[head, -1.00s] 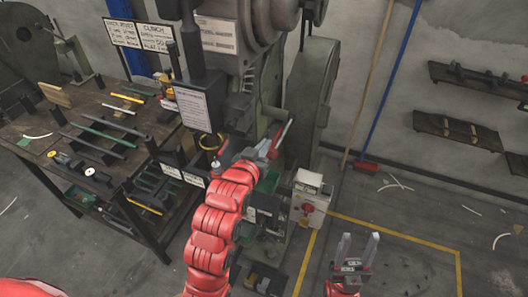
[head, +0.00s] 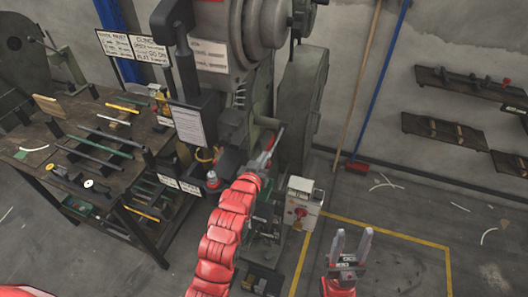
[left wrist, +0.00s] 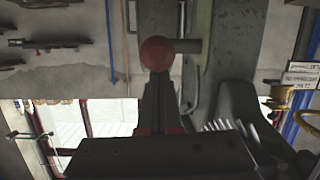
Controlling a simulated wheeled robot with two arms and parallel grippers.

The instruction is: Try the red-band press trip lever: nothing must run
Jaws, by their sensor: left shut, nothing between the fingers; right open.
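The large grey-green press (head: 235,95) stands in the middle of the head view. In the left wrist view a round red knob (left wrist: 157,53) sits on a short grey bar (left wrist: 188,46). My left gripper (left wrist: 158,80) is shut and empty, its fingertips right at the knob's lower edge. I cannot tell whether they touch. In the head view my left gripper (head: 267,153) is at the press's front right side, and the arm partly hides what is there. My right gripper (head: 350,242) is open and empty above the floor. No red band is clear to me.
A control box (head: 303,203) with a red button stands right of my left arm. A workbench (head: 62,158) with rods and tools is at the left. Sign boards (head: 133,48) hang beside the press. A yellow line (head: 400,236) marks mostly clear floor at right.

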